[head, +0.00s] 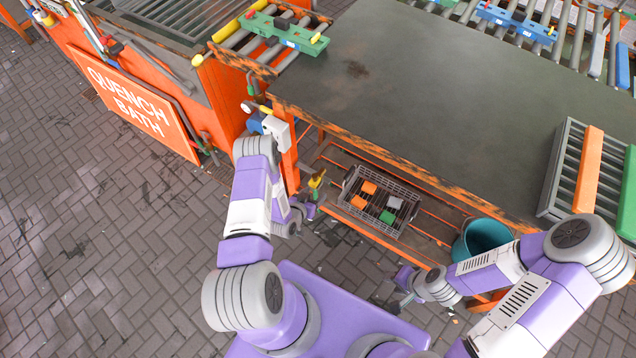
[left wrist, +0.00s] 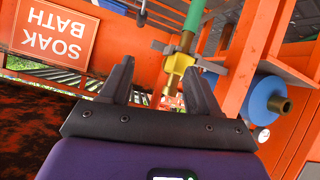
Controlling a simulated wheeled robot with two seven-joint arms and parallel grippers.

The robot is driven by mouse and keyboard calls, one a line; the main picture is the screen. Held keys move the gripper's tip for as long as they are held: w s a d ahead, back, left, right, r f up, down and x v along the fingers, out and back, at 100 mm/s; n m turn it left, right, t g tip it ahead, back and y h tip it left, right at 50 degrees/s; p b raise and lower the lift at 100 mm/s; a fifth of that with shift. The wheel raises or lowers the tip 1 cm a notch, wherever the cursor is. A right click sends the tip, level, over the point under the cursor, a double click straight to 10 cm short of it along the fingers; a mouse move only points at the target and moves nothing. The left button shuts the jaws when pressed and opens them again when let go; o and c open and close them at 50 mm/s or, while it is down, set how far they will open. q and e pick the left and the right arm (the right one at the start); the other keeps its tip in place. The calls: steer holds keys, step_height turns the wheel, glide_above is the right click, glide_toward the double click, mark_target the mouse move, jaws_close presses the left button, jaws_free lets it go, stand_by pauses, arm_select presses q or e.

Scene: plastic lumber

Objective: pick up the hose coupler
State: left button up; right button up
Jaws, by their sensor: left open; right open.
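A yellow fitting with brass ends (left wrist: 179,64), which looks like the hose coupler, hangs under a green tube (left wrist: 195,14) in the left wrist view. A small yellow piece that may be the same fitting shows in the head view (head: 316,180). My left gripper (left wrist: 160,76) is open and empty. The yellow fitting lies beyond its fingertips, towards the right finger, and overlaps that finger's tip in the picture; I cannot tell the gap. In the head view my left gripper (head: 304,208) is below the table's left end. My right gripper (head: 398,294) is low by the bucket.
A blue round part with a brass end (left wrist: 266,99) is right of the yellow fitting, by an orange post. The table (head: 420,90) stands above a wire basket (head: 376,224) of small blocks. A teal bucket (head: 484,236) is at the right. Paved floor at left is clear.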

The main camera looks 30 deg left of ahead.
mark_target(312, 185)
arm_select(q)
steer(key=a+f+m+t+b, duration=0.1)
steer(key=a+t, duration=0.1)
steer(key=s+a+f+t+b, duration=0.1)
steer(key=t, duration=0.1)
steer(key=shift+s+a+f+m+t, duration=0.1)
steer(key=shift+a+f+m+t, duration=0.2)
steer(key=shift+a+f+m, duration=0.1)
steer(key=shift+m+t+h, duration=0.3)
steer(key=shift+t+h, duration=0.2)
steer(key=shift+t, duration=0.2)
steer(key=w+b, duration=0.1)
steer(key=w, duration=0.1)
steer(key=w+b, duration=0.1)
steer(key=w, duration=0.1)
steer(key=w+r+b, duration=0.1)
steer(key=w, duration=0.1)
steer(key=shift+w+d, duration=0.35)
steer(key=shift+d, duration=0.05)
steer(key=shift+c, duration=0.4)
steer(key=c, duration=1.1)
